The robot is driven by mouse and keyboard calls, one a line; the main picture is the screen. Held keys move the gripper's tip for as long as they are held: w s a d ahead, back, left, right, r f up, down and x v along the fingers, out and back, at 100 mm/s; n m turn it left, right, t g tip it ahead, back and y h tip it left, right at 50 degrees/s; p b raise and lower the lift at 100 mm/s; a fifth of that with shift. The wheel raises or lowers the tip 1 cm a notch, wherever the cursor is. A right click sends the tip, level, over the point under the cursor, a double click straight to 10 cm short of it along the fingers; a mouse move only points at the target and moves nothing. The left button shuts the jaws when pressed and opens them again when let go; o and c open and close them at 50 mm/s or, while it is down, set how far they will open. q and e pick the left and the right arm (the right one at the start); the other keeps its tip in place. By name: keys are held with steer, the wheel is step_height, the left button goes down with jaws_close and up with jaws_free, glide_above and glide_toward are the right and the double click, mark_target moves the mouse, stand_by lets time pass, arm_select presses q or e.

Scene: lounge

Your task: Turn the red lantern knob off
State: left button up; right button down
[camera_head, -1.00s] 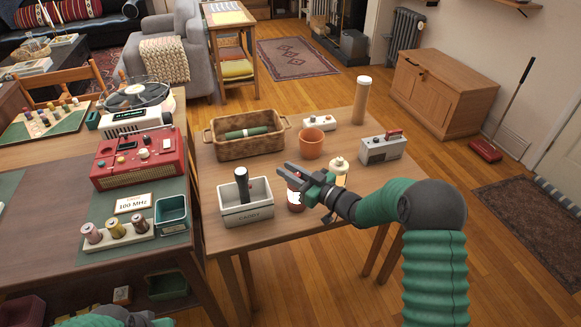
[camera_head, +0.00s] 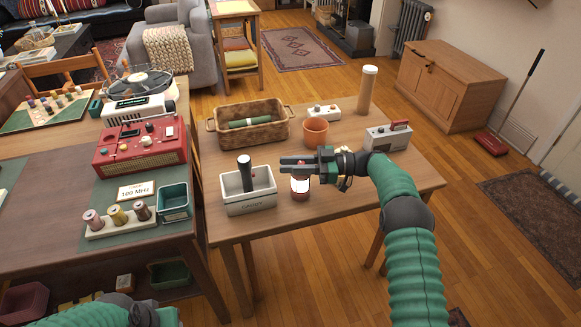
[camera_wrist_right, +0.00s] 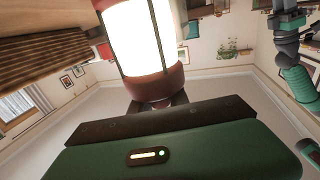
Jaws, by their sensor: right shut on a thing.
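The red lantern (camera_head: 300,188) stands on the right-hand table, partly hidden under my right gripper. In the right wrist view the lantern (camera_wrist_right: 145,40) fills the top middle. Its glass glows bright white between dark red bands, so it is lit. My right gripper (camera_head: 297,165) reaches in from the right, level, at the lantern's top. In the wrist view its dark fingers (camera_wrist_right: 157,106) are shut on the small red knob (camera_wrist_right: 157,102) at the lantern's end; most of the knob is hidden. Part of my left gripper (camera_head: 155,316) shows at the bottom left, its fingertips out of frame.
A white caddy (camera_head: 248,196) with a dark-handled thing stands just left of the lantern. Behind are a wicker basket (camera_head: 270,133), an orange pot (camera_head: 316,131), and a grey box (camera_head: 388,137). A red radio (camera_head: 140,150) sits on the left table. The table's front right is clear.

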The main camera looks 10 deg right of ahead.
steer(key=shift+g, duration=0.3)
steer(key=c, duration=1.3)
jaws_free()
steer(key=shift+o, duration=0.2)
step_height(320, 180, up, 4)
steer(key=p, duration=0.2)
steer(key=s+a+p, duration=0.2)
steer(key=s+a, duration=0.2)
steer(key=s, duration=1.1)
steer(key=shift+s+r, duration=0.25)
steer(key=shift+r, duration=0.2)
